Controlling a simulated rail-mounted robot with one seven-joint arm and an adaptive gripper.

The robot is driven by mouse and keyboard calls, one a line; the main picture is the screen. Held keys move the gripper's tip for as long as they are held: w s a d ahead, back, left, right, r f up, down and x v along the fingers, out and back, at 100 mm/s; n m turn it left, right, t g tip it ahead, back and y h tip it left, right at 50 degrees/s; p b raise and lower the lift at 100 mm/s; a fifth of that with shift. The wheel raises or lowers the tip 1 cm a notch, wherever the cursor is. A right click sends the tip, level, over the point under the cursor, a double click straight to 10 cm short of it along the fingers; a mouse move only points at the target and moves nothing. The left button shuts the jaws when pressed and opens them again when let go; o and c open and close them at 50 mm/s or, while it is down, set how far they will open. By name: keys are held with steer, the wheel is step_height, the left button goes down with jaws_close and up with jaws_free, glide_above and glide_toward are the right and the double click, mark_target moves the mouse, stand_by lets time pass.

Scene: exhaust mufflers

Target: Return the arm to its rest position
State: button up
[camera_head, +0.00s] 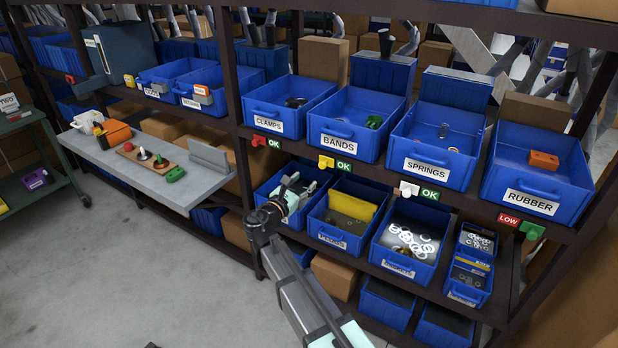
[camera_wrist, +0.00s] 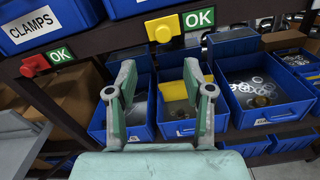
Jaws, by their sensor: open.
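My gripper (camera_head: 291,193) is open, with nothing between its fingers. In the head view it is at the front of the lower shelf, over the left lower blue bin (camera_head: 262,189). In the wrist view the two fingers of my gripper (camera_wrist: 158,100) stand apart, pointing toward the lower bins. Behind them are the left bin and a middle bin with a yellow divider (camera_wrist: 176,90). My arm reaches in from the bottom of the head view. The fingers hide part of the left bin.
Upper bins are labelled CLAMPS (camera_head: 291,103), BANDS (camera_head: 350,121), SPRINGS (camera_head: 440,150) and RUBBER (camera_head: 537,185). Red (camera_head: 259,141), yellow (camera_head: 326,161) and white tabs line the shelf edge. Open floor (camera_head: 120,290) lies at lower left.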

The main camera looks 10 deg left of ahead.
steer(key=shift+s+a, duration=0.15)
steer(key=shift+s, duration=0.2)
steer(key=s+d+f+m+g, duration=0.4)
steer(key=s+d+f+m, duration=0.25)
steer(key=f, duration=0.55)
steer(key=s+d+f+m+g, duration=0.5)
steer(key=s+d+f+m, duration=0.15)
steer(key=f, duration=0.45)
steer(key=s+d+f+m+g, duration=0.45)
steer(key=s+d+f, duration=0.2)
steer(key=f, duration=0.55)
steer(key=s+d+f+m+g+y, duration=0.2)
steer(key=s+d+f+m+g, duration=0.1)
steer(key=s, duration=0.8)
steer(key=s+d+f+m+g+y, duration=0.2)
steer(key=s+d+f+m+g, duration=0.2)
steer(key=s+d+f, duration=0.3)
steer(key=s+d+f+m+g+y, duration=0.2)
steer(key=s+d+f+m, duration=0.3)
steer(key=s, duration=1.1)
steer(key=shift+s+g, duration=0.35)
steer(key=shift+g, duration=0.3)
